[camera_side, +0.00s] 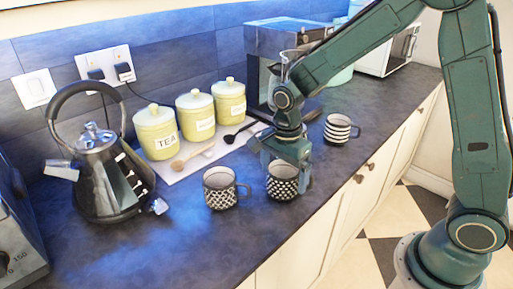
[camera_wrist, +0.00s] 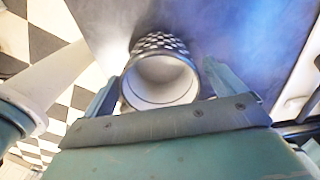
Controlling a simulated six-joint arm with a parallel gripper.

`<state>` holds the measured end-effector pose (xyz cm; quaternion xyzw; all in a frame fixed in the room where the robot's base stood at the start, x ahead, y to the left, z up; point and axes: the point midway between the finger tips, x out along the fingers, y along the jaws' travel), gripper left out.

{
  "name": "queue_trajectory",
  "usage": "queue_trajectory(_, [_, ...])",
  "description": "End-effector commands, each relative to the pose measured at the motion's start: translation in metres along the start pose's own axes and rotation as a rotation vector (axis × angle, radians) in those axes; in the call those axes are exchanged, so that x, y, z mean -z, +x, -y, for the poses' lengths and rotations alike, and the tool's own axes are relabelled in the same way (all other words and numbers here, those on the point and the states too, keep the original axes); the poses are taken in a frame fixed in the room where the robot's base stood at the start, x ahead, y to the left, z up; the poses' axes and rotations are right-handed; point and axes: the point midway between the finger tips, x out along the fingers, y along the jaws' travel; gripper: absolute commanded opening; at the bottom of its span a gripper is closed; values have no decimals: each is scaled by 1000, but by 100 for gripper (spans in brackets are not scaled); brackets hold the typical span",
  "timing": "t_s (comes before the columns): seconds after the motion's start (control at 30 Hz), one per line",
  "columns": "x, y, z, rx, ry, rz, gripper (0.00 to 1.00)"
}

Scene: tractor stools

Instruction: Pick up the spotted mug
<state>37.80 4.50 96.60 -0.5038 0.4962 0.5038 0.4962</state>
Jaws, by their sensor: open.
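A mug with a black-and-white spotted or checked pattern (camera_side: 283,188) stands upright on the dark worktop near its front edge. My gripper (camera_side: 286,170) is right over it, pointing down, with its fingers apart. In the wrist view, the mug (camera_wrist: 160,80) lies between the two open fingers (camera_wrist: 162,78), its pale inside facing the camera. I cannot tell whether a finger touches it. A second black-and-white patterned mug (camera_side: 220,190) stands just to the left, handle to the right. Its pattern is too small to name surely.
A striped mug (camera_side: 341,130) stands to the right, behind my gripper. A kettle (camera_side: 105,175) is at left. A coffee machine (camera_side: 268,45) stands at the back. The worktop's front edge is close.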

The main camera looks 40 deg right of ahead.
Motion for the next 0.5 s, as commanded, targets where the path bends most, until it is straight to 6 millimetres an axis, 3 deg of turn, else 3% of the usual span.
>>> queue_trajectory(0.27, [0,0,0,0,0,0,93])
queue_trajectory(0.5, [0,0,0,0,0,0,46])
